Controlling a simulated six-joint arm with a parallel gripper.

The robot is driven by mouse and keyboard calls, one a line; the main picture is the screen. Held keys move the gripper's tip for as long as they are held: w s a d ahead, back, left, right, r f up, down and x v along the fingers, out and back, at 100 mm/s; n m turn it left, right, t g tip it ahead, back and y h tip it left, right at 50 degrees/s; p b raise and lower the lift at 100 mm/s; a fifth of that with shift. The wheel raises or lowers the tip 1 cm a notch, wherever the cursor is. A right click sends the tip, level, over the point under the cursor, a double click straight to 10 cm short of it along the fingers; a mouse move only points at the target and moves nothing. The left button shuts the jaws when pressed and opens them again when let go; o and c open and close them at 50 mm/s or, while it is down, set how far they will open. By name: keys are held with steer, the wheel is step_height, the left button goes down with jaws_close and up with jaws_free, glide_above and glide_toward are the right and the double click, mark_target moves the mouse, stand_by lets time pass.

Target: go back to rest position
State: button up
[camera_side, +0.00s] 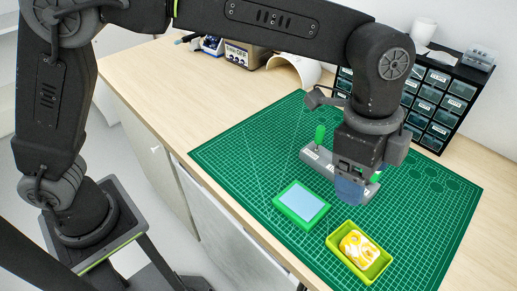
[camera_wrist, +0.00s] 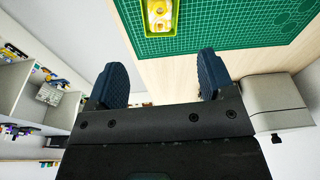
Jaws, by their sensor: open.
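My gripper (camera_side: 350,190) hangs over the green cutting mat (camera_side: 240,160) in the side view, in front of a grey fixture (camera_side: 318,160) with green upright parts, which it partly hides. In the wrist view the two dark blue fingers of my gripper (camera_wrist: 161,76) stand wide apart with nothing between them. A yellow-green tray (camera_side: 331,241) holding orange and white pieces (camera_side: 358,249) lies on the mat's near part. The same tray shows at the top of the wrist view (camera_wrist: 148,30).
A green tray with a light blue pad (camera_side: 301,203) lies left of the yellow-green tray. A black drawer cabinet (camera_side: 432,103), a bench device (camera_side: 246,55) and a white curved piece (camera_side: 296,68) stand at the back. The mat's left part is clear.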

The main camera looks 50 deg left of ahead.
steer(key=s+a+r+n+t, duration=0.2)
steer(key=a+r+n, duration=0.15)
steer(key=a, duration=0.65)
steer(key=s+a+r+n+t, duration=0.1)
steer(key=s+a+r+n, duration=0.3)
steer(key=a, duration=0.6)
steer(key=s+a+f+n+t+y, duration=0.1)
steer(key=s+a+f+n, duration=0.1)
steer(key=s+a+n, duration=0.2)
steer(key=s+a+f+n+t+y, duration=0.1)
steer(key=s+a+f+n, duration=0.2)
steer(key=a+n, duration=0.3)
steer(key=shift+s+a+f, duration=0.25)
steer(key=shift+s+a, duration=0.65)
steer(key=shift+a, duration=0.25)
